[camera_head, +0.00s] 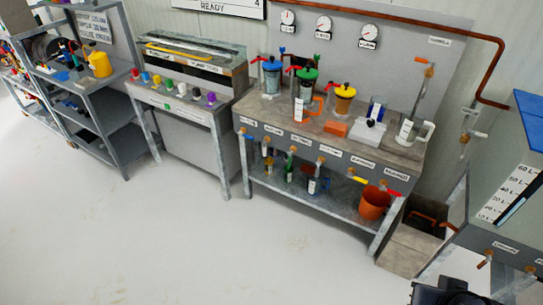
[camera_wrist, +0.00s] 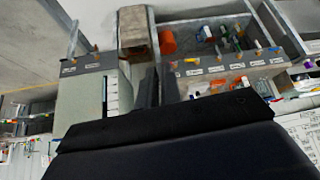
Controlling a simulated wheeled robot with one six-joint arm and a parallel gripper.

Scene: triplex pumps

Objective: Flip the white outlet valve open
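A row of small outlet valves with coloured handles runs along the front of the grey workbench (camera_head: 305,133). The pale handle in the middle of the row looks like the white outlet valve (camera_head: 320,161); it is too small to tell its angle. A blue handle (camera_head: 247,136) is at the left end, with a yellow handle (camera_head: 358,180) and a red handle (camera_head: 392,191) to the right. A black part of my arm shows at the bottom right of the head view, well apart from the valves. My gripper (camera_wrist: 158,88) shows as dark shapes in the wrist view; its opening is unclear.
An orange bucket (camera_head: 373,203) stands on the bench's lower shelf. Jars with coloured lids stand on top. A tank with a litre scale (camera_head: 510,193) is at the right, near my arm. The pale floor (camera_head: 190,245) before the bench is clear.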

